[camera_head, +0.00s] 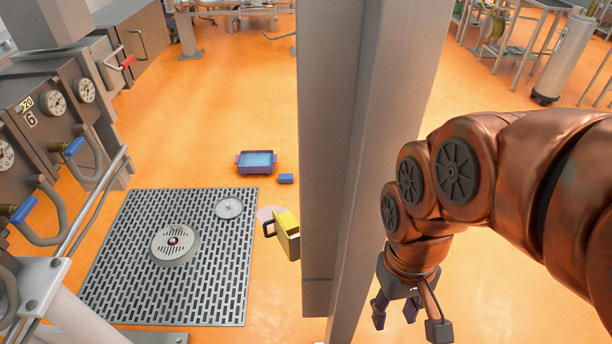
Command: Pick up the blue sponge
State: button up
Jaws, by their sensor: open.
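A small blue block, which looks like the blue sponge (286,179), lies on the orange floor just right of a purple tub (256,169) that holds light blue liquid. My gripper (408,318) hangs at the lower right, with its dark fingers spread and nothing between them. It is well apart from the sponge, to the right of and nearer than it, with a grey post between them in the picture.
The tall grey post (345,120) crosses the middle of the view. A yellow box-shaped thing with a handle (287,236) shows beside it. A metal floor grating (125,260) lies left. Gauges and pipes (52,103) line the left wall. Orange floor behind the tub is open.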

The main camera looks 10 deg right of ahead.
aim_at(283, 178)
jog(key=z, duration=2.7)
jog(key=i, duration=1.85)
jog(key=z, duration=2.6)
jog(key=k, duration=2.85)
jog(key=z, duration=1.7)
